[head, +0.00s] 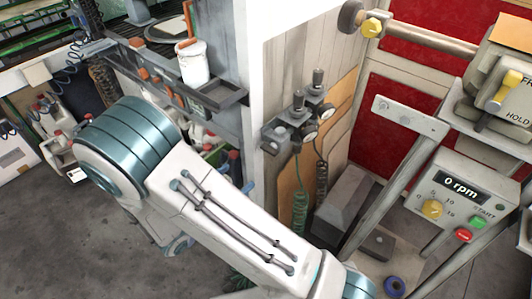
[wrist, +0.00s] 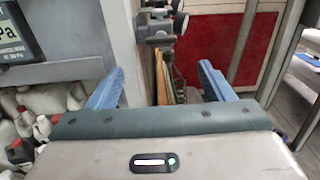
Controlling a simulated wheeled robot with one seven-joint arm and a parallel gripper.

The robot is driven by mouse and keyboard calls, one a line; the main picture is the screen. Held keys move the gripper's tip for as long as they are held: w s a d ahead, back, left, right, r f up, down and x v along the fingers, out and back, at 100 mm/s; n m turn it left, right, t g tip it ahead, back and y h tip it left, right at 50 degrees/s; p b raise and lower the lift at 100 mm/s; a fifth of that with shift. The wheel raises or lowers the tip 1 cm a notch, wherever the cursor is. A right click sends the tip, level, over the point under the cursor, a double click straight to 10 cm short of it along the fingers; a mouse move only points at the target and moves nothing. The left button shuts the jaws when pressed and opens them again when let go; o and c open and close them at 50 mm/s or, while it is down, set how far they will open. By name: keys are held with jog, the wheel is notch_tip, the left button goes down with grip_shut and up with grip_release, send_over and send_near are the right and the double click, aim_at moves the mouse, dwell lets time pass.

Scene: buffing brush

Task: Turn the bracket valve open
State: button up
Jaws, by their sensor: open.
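A grey wall bracket (head: 292,128) with two black-topped valves (head: 317,85) and round gauges is on the corner of the white-and-wood panel in the head view. Hoses hang below it. In the wrist view a grey bracket fitting (wrist: 158,27) shows at top centre, cut off by the frame's top edge; it looks like the same one. My gripper (wrist: 158,82) is open, its two blue fingers wide apart with nothing between them. The fitting is ahead of and above the fingertips, apart from them. My gripper is outside the head view; only my arm shows there.
A control box (head: 462,200) reading 0 rpm stands at right, below a yellow lever (head: 507,90) marked HOLD. A shelf with a white bucket (head: 192,63) is behind my arm. Bottles (wrist: 40,125) are at left in the wrist view.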

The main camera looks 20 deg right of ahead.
aim_at(267, 151)
jog(key=x, duration=1.3)
jog(key=shift+w+d+p, duration=0.1)
jog(key=shift+d+p, duration=0.15)
jog(key=shift+p, duration=0.05)
jog(key=c, duration=1)
